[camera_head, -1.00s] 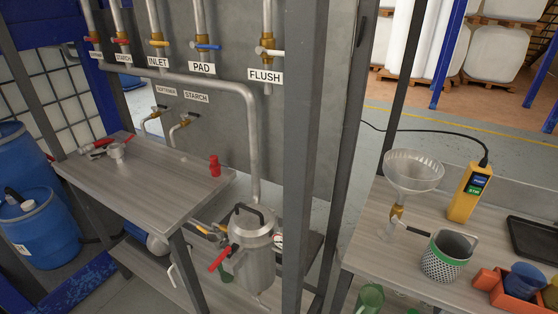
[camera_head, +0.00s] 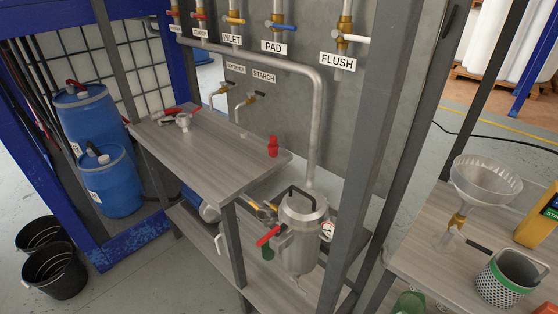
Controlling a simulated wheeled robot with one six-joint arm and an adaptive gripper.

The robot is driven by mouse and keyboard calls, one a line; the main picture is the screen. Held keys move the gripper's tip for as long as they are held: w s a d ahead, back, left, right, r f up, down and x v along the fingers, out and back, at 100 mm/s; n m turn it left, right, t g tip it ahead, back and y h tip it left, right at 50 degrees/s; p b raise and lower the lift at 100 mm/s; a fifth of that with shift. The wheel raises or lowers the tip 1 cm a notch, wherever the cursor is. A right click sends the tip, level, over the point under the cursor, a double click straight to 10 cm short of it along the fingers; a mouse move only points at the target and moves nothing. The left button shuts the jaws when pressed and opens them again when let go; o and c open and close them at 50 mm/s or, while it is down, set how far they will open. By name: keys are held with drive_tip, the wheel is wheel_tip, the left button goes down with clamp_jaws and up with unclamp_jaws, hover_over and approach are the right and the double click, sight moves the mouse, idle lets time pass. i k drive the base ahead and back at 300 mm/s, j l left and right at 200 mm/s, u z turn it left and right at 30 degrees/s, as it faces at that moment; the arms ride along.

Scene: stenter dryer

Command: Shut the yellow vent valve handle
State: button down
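A steel filter pot (camera_head: 302,235) with a black top handle and a red side handle (camera_head: 268,236) stands beside the lower shelf's upright. A small yellow handle (camera_head: 254,204) with brass fittings shows just left of the pot, partly hidden by the pot and the upper bench; I cannot tell its exact angle. Another yellow-orange handle (camera_head: 236,21) sits on the valve above the INLET label (camera_head: 232,39) on the wall pipes. No label reading "vent" is visible. My gripper is not in view.
Blue drums (camera_head: 110,180) and black buckets (camera_head: 55,270) stand at left. A right-hand table holds a funnel (camera_head: 486,183) and a perforated cup (camera_head: 506,280). Grey posts (camera_head: 362,150) stand between.

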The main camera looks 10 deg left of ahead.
sight(270, 214)
drive_tip(key=i+j+u, duration=0.1)
drive_tip(key=i+u, duration=0.15)
drive_tip(key=u, duration=0.15)
drive_tip(key=i+u, duration=0.25)
drive_tip(key=u, duration=0.15)
drive_tip(key=i+u, duration=0.25)
drive_tip(key=u, duration=0.15)
